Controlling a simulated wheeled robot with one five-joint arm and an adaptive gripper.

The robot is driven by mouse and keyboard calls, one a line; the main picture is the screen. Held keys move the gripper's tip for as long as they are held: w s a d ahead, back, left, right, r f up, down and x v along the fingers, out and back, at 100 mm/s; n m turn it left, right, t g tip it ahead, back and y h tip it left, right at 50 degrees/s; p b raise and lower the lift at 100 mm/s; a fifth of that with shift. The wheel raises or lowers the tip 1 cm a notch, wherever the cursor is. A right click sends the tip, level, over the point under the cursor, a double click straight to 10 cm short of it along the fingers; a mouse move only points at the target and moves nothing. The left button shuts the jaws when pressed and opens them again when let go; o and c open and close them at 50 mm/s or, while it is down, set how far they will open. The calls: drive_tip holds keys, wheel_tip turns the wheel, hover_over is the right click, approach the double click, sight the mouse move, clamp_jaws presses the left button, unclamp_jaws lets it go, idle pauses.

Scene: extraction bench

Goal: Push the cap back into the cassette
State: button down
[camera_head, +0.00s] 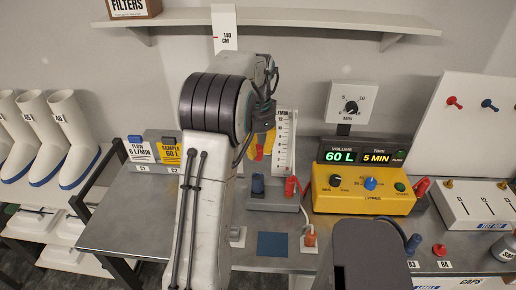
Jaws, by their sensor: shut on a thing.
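My gripper (262,145) is in the middle of the view, partly hidden behind my own arm. It hangs above the grey stand, in front of the white scale. Its yellow fingers are shut on a small red piece, which looks like a red cap (260,154). I cannot make out its full shape. Below on the bench, a small white block with an orange top (310,238) has a thin tube at it. A second small white block (238,235) sits left of the blue pad. I cannot tell which of them is the cassette.
A grey stand (272,206) holds a blue plug and a red plug beside the upright scale (284,145). A yellow pump (360,192) with a lit display (360,156) is to the right. A blue pad (272,245) lies in front. The steel bench (130,225) is clear at left.

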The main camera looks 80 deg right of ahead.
sight(258, 147)
drive_tip(key=shift+f+b, duration=2.05)
drive_tip(key=shift+f, duration=0.85)
drive_tip(key=shift+f+b, duration=0.5)
drive_tip(key=shift+f, duration=0.7)
idle(0.7)
drive_tip(key=c, duration=1)
unclamp_jaws()
drive_tip(key=shift+c, duration=0.2)
wheel_tip(258, 147, up, 12)
drive_tip(key=shift+f, duration=0.1)
